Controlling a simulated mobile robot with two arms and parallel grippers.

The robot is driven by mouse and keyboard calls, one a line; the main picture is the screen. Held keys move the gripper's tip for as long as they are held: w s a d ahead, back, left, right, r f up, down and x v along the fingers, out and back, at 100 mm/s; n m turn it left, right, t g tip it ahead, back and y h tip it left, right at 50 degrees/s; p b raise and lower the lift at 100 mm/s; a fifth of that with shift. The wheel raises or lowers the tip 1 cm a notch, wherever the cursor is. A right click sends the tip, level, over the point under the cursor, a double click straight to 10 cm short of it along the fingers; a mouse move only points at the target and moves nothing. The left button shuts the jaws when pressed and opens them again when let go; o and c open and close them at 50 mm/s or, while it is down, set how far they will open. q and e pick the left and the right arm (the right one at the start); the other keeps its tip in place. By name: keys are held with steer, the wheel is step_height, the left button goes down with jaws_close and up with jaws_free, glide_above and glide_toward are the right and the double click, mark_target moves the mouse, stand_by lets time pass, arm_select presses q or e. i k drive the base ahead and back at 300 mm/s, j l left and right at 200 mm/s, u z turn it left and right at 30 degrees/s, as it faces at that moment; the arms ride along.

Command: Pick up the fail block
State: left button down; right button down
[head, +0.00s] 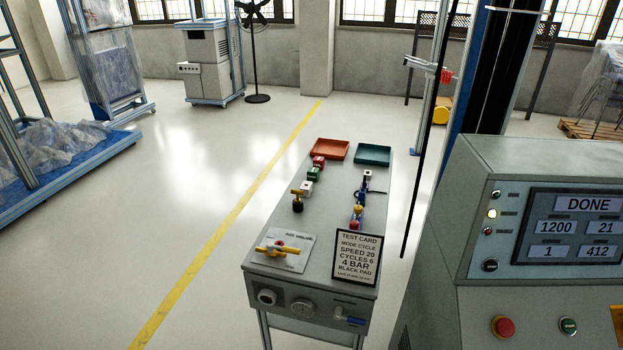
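A small red block (319,162) stands on the grey table (279,211), at the front edge of the orange-red tray (330,150). A green block (313,174) with a light patch sits just in front of it. A white block (306,188) with a dark mark is in front of the green one. The marks are too small to read, so I cannot tell from lettering which one is the fail block. Neither of my grippers is in the head view.
A teal tray (372,154) is at the table's back right. Small coloured parts line the right side. A test card (356,258) and a plate with a yellow handle (279,250) are near the front. A machine console (545,225) reading DONE stands right.

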mark_target(318, 162)
steer(key=k, duration=0.45)
steer(key=z, duration=0.4)
steer(key=k+z, duration=0.1)
steer(key=z, duration=0.65)
steer(key=k+l+z, duration=0.1)
steer(key=z, duration=0.25)
steer(key=i+j+z, duration=0.1)
steer(key=j+z, duration=0.3)
steer(key=j, duration=0.35)
steer(key=j+z, duration=0.45)
steer(key=j, duration=0.3)
steer(key=k+j+z, duration=0.2)
steer(key=j+z, duration=0.2)
steer(key=j, duration=0.35)
